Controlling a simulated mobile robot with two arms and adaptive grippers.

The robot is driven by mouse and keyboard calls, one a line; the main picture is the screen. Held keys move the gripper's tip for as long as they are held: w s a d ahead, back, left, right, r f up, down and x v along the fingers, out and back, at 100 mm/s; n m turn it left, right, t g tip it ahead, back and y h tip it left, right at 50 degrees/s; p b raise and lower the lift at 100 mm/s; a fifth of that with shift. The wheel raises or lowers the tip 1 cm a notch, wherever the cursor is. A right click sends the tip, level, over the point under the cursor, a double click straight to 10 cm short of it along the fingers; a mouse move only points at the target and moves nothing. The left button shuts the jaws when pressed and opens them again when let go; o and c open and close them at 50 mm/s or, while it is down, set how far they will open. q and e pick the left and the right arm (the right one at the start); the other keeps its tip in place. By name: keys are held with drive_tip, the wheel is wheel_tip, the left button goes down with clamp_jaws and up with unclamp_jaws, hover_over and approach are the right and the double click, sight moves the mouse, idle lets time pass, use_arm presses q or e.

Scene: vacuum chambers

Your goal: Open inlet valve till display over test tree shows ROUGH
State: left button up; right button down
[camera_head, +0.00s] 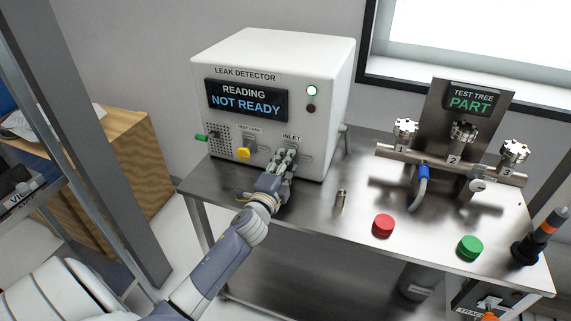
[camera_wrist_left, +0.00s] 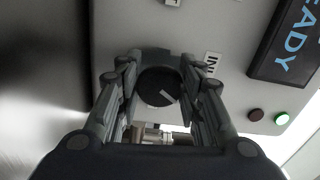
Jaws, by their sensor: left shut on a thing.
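The inlet valve is a dark round knob (camera_wrist_left: 158,85) with a pale mark, seen between my fingers in the left wrist view. In the head view my gripper hides it below the INLET label (camera_head: 291,138) on the leak detector (camera_head: 270,48). My left gripper (camera_head: 284,158) is shut on the knob, with a finger on each side of it. The display over the test tree (camera_head: 470,102) shows PART in green. The test tree (camera_head: 451,164) is a metal pipe with several numbered valves. My right gripper is not in view.
The detector screen (camera_head: 247,101) reads READING NOT READY. A yellow knob (camera_head: 243,153) sits left of the inlet. A small metal cylinder (camera_head: 341,199), a red button (camera_head: 383,225) and a green button (camera_head: 470,247) are on the metal bench (camera_head: 310,232).

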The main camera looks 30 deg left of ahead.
use_arm(q)
drive_tip(key=n, duration=0.3)
drive_tip(key=shift+n+p, duration=0.65)
drive_tip(key=shift+n, duration=1.05)
drive_tip(key=shift+f, duration=0.1)
drive_tip(key=o, duration=1.1)
drive_tip(key=v, duration=1.2)
